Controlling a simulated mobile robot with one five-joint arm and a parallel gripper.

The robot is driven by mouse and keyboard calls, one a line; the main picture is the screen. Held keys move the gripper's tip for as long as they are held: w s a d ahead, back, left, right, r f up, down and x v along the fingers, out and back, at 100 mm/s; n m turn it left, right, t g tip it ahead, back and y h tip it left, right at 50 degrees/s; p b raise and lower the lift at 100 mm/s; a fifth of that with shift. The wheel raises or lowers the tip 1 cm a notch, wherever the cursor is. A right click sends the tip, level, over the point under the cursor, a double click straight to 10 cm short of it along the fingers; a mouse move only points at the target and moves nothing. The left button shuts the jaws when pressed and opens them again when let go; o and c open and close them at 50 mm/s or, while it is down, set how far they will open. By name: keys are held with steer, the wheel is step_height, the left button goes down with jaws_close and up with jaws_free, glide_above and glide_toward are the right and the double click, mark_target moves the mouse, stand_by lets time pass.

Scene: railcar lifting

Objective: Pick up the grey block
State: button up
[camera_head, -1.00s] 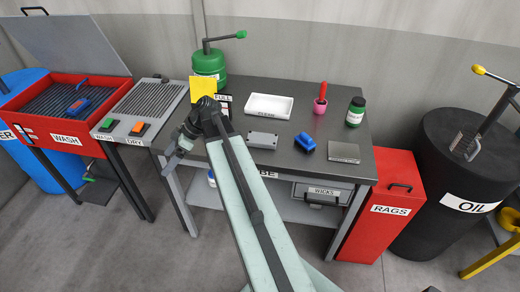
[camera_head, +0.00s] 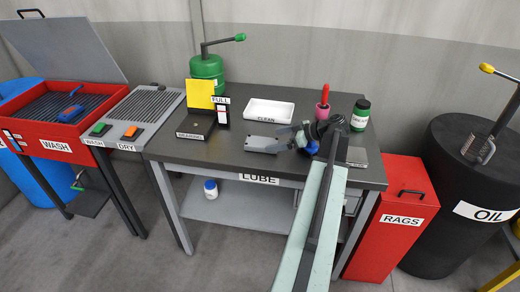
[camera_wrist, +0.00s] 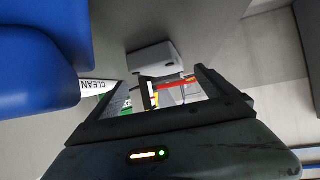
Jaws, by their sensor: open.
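The grey block (camera_head: 261,144) lies flat on the dark lube table, in front of the white CLEAN tray. In the wrist view the grey block (camera_wrist: 153,57) is just beyond the fingertips, roughly between them and a little left. My gripper (camera_head: 285,139) is low over the table at the block's right end, pointing left at it. Its two fingers (camera_wrist: 164,82) stand apart with nothing held. I cannot tell whether a finger touches the block.
A blue block (camera_head: 311,148), partly hidden by my arm, is close beside my gripper; it looms in the wrist view (camera_wrist: 38,70). A metal plate (camera_head: 357,157), a pink cup (camera_head: 322,111) and a green jar (camera_head: 360,115) stand right. The CLEAN tray (camera_head: 268,120) is behind.

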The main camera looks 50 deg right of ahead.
mark_target(264, 142)
steer(key=b+x, duration=0.1)
steer(key=x, duration=0.1)
steer(key=b+x, duration=0.1)
steer(key=x, duration=0.2)
steer(key=shift+a, duration=0.25)
steer(key=shift+w+r, duration=0.1)
steer(key=shift+r, duration=0.1)
steer(key=c, duration=2)
